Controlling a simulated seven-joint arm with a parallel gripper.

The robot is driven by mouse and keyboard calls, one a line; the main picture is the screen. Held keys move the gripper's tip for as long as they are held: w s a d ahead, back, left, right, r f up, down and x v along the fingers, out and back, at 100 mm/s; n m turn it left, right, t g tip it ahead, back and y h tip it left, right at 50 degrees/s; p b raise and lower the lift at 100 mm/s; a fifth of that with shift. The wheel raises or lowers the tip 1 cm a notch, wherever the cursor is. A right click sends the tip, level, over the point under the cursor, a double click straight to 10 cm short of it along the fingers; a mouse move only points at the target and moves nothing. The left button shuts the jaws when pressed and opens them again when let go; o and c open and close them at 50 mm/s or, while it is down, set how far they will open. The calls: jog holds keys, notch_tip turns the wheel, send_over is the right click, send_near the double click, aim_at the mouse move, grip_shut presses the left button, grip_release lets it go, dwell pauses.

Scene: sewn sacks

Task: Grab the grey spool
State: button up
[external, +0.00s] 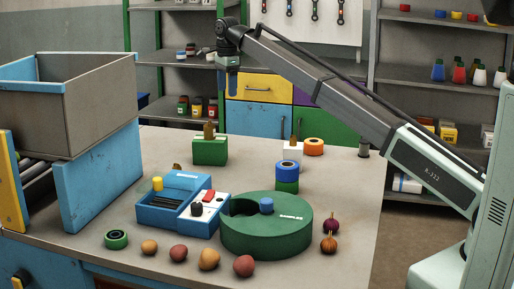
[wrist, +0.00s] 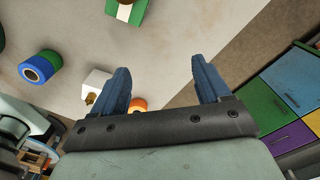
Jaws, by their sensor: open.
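No spool that is clearly grey shows in either view. A small grey upright cylinder (external: 364,147) stands at the table's back right edge; I cannot tell whether it is a spool. A blue spool (external: 288,168) sits on a green spool (external: 287,186), and an orange spool (external: 313,147) lies behind them. A green ring-shaped spool (external: 116,239) lies at the front left. My gripper (external: 228,85) is open and empty, high above the back of the table. Its blue fingers (wrist: 163,88) are apart in the wrist view, the left one partly covering the orange spool (wrist: 139,103).
A green round container marked SAMPLES (external: 265,238) and a blue compartment box (external: 165,217) stand mid-table. A grey bin (external: 100,105) is at left. Several round vegetables lie in front.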

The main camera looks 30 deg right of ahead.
jog(key=w+d+m, duration=0.1)
jog(key=d+m, duration=0.1)
jog(key=d, duration=1.4)
jog(key=s+d+m, duration=0.1)
jog(key=s+d, duration=0.1)
jog(key=d, duration=0.5)
jog(key=s+d+m, duration=0.1)
jog(key=s+d, duration=0.2)
jog(key=d, duration=0.5)
jog(key=n, duration=0.2)
send_over(365, 141)
notch_tip(365, 141, down, 7)
jog(key=shift+w+f+n, duration=0.1)
jog(key=shift+f+n, duration=0.55)
jog(key=shift+f, duration=2.9)
jog(key=shift+f+n, duration=0.65)
jog(key=shift+f, duration=2.85)
jog(key=c, duration=1.1)
